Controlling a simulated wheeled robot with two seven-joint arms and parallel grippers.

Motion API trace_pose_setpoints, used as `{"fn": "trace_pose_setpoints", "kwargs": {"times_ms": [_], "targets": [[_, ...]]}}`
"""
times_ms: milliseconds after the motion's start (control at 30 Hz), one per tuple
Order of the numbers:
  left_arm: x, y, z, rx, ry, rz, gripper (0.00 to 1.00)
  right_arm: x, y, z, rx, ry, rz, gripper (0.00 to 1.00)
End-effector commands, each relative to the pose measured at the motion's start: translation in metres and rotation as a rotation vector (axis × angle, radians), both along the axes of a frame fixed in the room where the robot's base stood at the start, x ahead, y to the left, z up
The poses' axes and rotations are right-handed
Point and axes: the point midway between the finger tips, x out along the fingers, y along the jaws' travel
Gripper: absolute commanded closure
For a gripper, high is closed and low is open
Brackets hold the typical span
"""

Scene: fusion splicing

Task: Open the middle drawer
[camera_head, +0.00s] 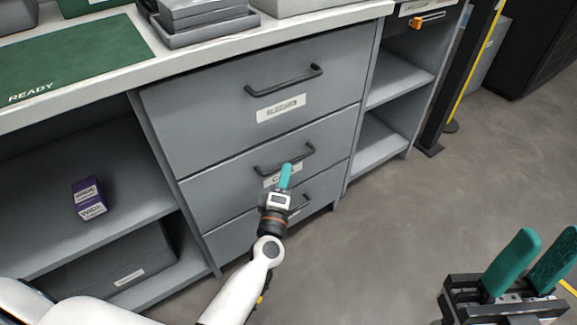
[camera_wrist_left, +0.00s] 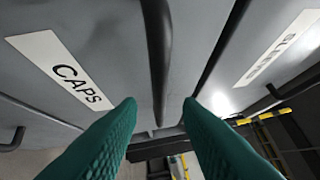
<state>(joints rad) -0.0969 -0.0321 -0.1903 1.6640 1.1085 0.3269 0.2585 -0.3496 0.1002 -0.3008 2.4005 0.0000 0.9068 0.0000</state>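The middle drawer (camera_head: 225,178) is a grey front, shut and flush with the drawers above and below it. Its dark bar handle (camera_head: 305,154) runs across the front above a white label, partly hidden by my left gripper (camera_head: 286,170). In the left wrist view the label (camera_wrist_left: 62,70) reads CAPS, and the handle (camera_wrist_left: 156,40) runs between the two teal fingers, which stand apart on either side of it. I see no clear contact with the bar. My right gripper (camera_head: 525,265) is at the lower right, fingers apart and empty, away from the drawers.
The top drawer (camera_head: 200,120) and the partly hidden bottom drawer (camera_head: 235,240) are shut. Open shelves flank the drawers, with a purple box (camera_head: 89,198) on the left one. The worktop (camera_head: 330,20) overhangs above. The floor (camera_head: 400,220) to the right is clear.

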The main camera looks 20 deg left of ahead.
Motion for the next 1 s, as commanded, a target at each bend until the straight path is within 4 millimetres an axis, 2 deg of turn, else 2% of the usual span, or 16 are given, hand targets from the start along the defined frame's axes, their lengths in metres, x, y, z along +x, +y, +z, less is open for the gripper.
{"fn": "trace_pose_setpoints", "kwargs": {"times_ms": [100, 300, 633, 667, 800, 867, 1000], "targets": [[0.022, 0.002, 0.002, -0.002, -0.002, 0.000, 0.67, 0.001, 0.000, -0.006, -0.002, 0.005, 0.000, 0.64], [0.041, 0.004, 0.005, 0.001, 0.000, 0.000, 0.67, 0.001, 0.000, -0.009, -0.002, 0.006, -0.001, 0.64], [0.045, 0.005, 0.005, 0.002, 0.001, -0.001, 0.67, 0.001, 0.000, -0.009, -0.002, 0.007, -0.001, 0.64], [0.045, 0.005, 0.005, 0.002, 0.002, 0.000, 0.69, 0.001, 0.000, -0.009, -0.002, 0.007, 0.000, 0.64], [0.044, 0.005, 0.005, 0.002, 0.001, -0.001, 0.92, 0.001, 0.000, -0.009, -0.002, 0.008, 0.000, 0.64], [0.044, 0.005, 0.005, 0.002, 0.001, -0.001, 1.00, 0.001, 0.000, -0.009, -0.002, 0.008, 0.000, 0.64], [0.044, 0.005, 0.005, 0.002, 0.002, 0.000, 1.00, 0.001, 0.000, -0.009, -0.002, 0.008, 0.000, 0.64]]}}
